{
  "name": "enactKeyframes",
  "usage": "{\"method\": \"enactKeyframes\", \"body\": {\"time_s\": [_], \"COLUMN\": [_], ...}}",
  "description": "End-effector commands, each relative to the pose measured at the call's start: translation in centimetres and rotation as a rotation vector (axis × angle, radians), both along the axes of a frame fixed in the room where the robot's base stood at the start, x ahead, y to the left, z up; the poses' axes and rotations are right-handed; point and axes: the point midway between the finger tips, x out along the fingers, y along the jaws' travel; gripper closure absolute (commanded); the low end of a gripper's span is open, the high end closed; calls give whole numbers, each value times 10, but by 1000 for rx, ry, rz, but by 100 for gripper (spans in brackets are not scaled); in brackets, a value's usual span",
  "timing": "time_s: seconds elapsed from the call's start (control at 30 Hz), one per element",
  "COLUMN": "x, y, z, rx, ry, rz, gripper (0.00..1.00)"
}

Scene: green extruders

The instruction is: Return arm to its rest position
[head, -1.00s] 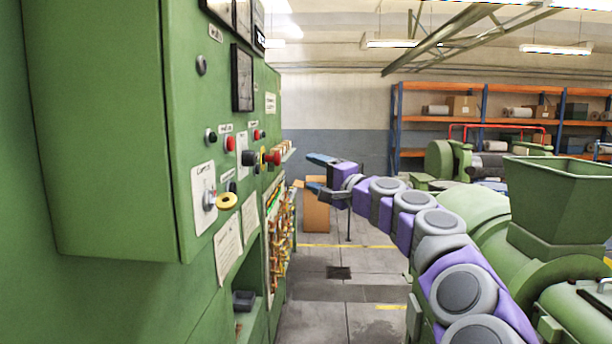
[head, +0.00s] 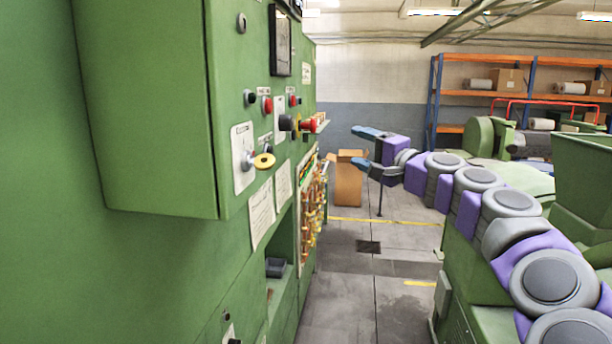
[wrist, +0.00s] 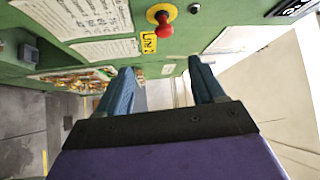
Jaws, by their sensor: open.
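My gripper (head: 362,149) is at the end of my purple and grey arm, right of the green control cabinet (head: 150,120) in the head view. Its blue fingers are spread apart with nothing between them. In the wrist view the two fingers of my gripper (wrist: 160,88) also stand apart and empty. My arm is extended, running from the lower right toward the middle of the head view. The gripper looks clear of the cabinet; the exact gap is hard to tell.
The cabinet carries a red-and-black knob (head: 305,125), a yellow-ringed switch (head: 263,161) and exposed wiring (head: 311,215). A red button (wrist: 165,14) shows in the wrist view. A cardboard box (head: 349,180) stands behind the gripper. A green hopper (head: 585,180) is at right. The aisle floor (head: 350,290) is clear.

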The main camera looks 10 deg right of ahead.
Motion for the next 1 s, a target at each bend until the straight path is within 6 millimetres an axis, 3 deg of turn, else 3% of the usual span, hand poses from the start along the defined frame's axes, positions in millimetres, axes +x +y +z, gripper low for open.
{"method": "enactKeyframes", "body": {"time_s": [0.13, 0.23, 0.4, 0.5, 0.63, 0.77, 1.0], "x": [-25, -57, -120, -159, -210, -262, -361], "y": [52, 105, 177, 203, 220, 218, 176], "z": [-22, -52, -125, -175, -248, -322, -449], "rx": [-101, -221, -448, -582, -756, -918, -1177], "ry": [23, 54, 136, 195, 292, 408, 677], "rz": [102, 211, 381, 463, 557, 631, 732], "gripper": [32, 32, 32, 32, 32, 32, 32]}}
